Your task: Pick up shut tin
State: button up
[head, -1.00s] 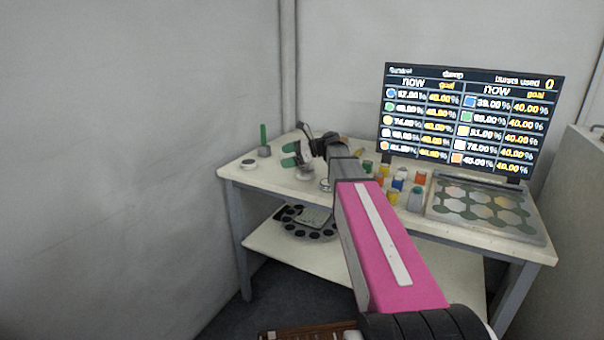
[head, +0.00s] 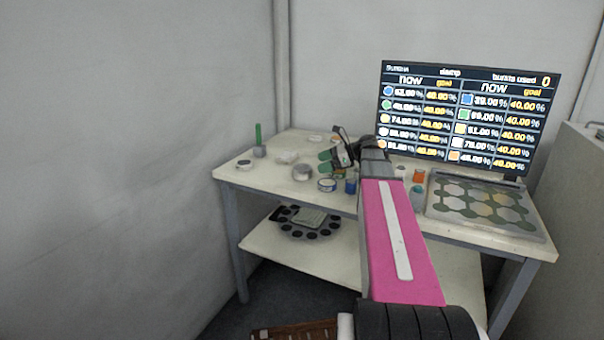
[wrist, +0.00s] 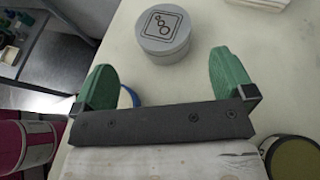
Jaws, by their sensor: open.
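A round grey tin with a lid on (wrist: 163,35) stands upright on the table in the wrist view, its lid marked with a square and circles. It lies just beyond and between my fingertips, not held. In the head view it appears to be the grey tin (head: 302,173) left of and in front of my gripper (head: 327,161). In the wrist view my gripper (wrist: 163,66) is open, its green fingers apart with nothing between them.
A blue-banded tin (head: 327,184) stands near the table's front edge, beside a blue jar (head: 351,184). The screen (head: 467,118) and palette tray (head: 484,208) are at right.

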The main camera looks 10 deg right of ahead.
aim_at(309, 167)
jog(key=x, duration=0.8)
jog(key=shift+w+f, duration=0.15)
jog(key=c, duration=0.9)
